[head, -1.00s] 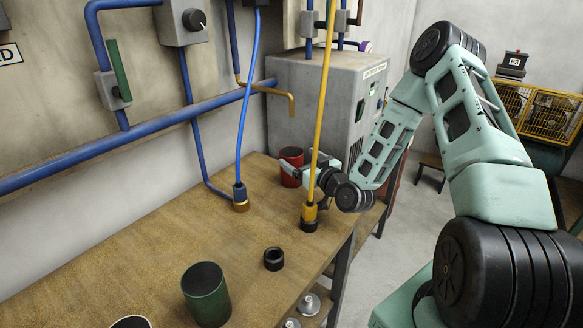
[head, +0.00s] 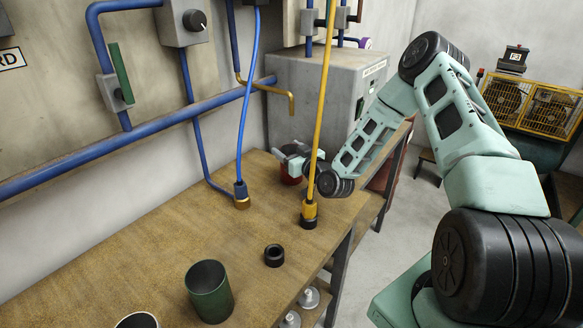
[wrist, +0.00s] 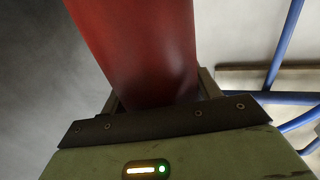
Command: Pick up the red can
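The red can (head: 291,178) stands on the workbench (head: 130,255) near its far end, in front of the grey cabinet. My gripper (head: 288,157) is at the can's upper part in the head view and hides much of it. In the wrist view the red can (wrist: 140,50) fills the space between the fingers of my gripper (wrist: 160,95), with a finger edge close on each side. Whether the fingers press on the can or stand slightly apart from it is not clear. The can's far end is outside the wrist view.
A yellow hose (head: 324,90) with a black-based fitting stands close to my wrist. A blue hose (head: 243,120) ends left of the can. A green cup (head: 208,292) and a black ring (head: 274,255) are nearer on the bench. The grey cabinet (head: 315,90) stands behind.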

